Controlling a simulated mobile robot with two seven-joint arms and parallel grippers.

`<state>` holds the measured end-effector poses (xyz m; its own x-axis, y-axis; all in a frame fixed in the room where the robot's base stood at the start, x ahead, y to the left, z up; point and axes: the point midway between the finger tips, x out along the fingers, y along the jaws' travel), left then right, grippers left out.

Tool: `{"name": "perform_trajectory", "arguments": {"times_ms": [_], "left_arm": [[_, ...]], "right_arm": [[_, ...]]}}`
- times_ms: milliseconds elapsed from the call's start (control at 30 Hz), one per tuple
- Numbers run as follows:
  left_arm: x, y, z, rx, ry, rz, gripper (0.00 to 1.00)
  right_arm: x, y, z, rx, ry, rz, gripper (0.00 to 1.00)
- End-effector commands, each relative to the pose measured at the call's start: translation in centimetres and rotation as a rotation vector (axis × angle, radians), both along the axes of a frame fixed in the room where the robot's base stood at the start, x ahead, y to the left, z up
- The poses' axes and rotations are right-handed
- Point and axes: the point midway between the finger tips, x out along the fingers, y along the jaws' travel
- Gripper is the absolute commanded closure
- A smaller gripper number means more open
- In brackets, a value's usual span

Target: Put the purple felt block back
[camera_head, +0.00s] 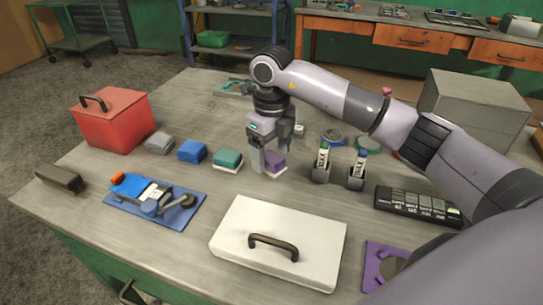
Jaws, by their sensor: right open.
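The purple felt block (276,163), with a pale lower layer, stands on the table at the right end of a row of similar blocks. My right gripper (269,157) is open and pointing down at the purple block. One finger is in front of the block's left side and hides part of it; the other is behind its upper right. I cannot tell whether either finger touches it. My left gripper is not in view.
Teal (228,159), blue (192,151) and grey (158,141) blocks stand left of it. A white lidded box (225,240) is in front. Two marker holders (321,174) stand to the right. A red box (112,125) is at left. A purple mat (373,254) lies front right.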

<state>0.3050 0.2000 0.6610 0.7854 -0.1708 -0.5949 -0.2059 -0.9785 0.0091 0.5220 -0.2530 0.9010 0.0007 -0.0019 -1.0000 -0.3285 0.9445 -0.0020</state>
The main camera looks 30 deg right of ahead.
Motion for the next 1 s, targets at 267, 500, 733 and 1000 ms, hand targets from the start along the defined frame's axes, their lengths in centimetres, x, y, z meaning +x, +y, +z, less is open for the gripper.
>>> {"name": "perform_trajectory", "arguments": {"times_ms": [267, 500, 733, 1000], "left_arm": [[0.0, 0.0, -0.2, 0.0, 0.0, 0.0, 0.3], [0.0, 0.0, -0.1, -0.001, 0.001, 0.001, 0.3], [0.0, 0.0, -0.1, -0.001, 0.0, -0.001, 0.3], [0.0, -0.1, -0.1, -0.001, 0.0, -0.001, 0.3]], "right_arm": [[0.1, 0.0, 6.2, 0.001, -0.005, 0.001, 0.22], [0.0, 0.0, 9.7, 0.001, -0.002, 0.0, 0.22], [0.0, 0.1, 10.5, 0.001, 0.0, 0.001, 0.22], [0.0, 0.0, 10.5, 0.001, 0.0, 0.001, 0.22]]}}
